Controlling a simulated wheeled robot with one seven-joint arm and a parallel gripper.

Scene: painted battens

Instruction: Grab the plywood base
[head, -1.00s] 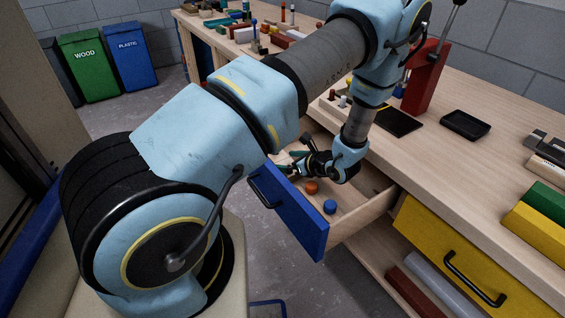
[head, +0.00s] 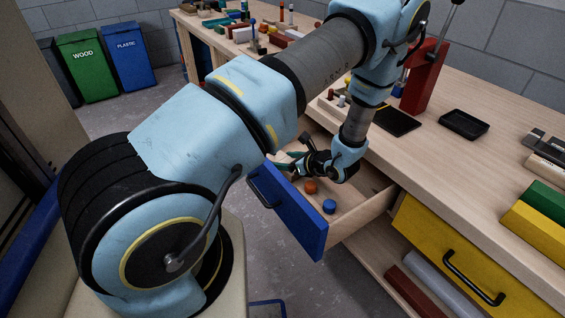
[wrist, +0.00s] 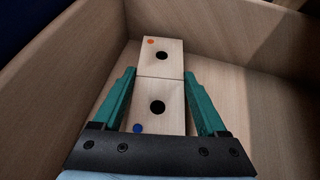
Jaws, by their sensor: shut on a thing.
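The plywood base (wrist: 173,120) lies in the open blue-fronted drawer. In the wrist view it is pale wood with a dark round hole and a blue dot at its near left corner. A second plywood piece (wrist: 172,61) with a hole and an orange dot lies just beyond it, across a thin line; I cannot tell whether they are joined. My gripper (wrist: 158,73) has its green fingers along both sides of the near piece and is shut on it. In the head view my gripper (head: 292,160) is down inside the drawer, and the base is hidden there.
Drawer walls (head: 362,208) stand close around my gripper. An orange round piece (head: 310,187) and a blue one (head: 329,206) lie in the drawer near its blue front (head: 290,208). The workbench top (head: 475,165) is above, with a black tray (head: 464,124) and red stand (head: 424,82).

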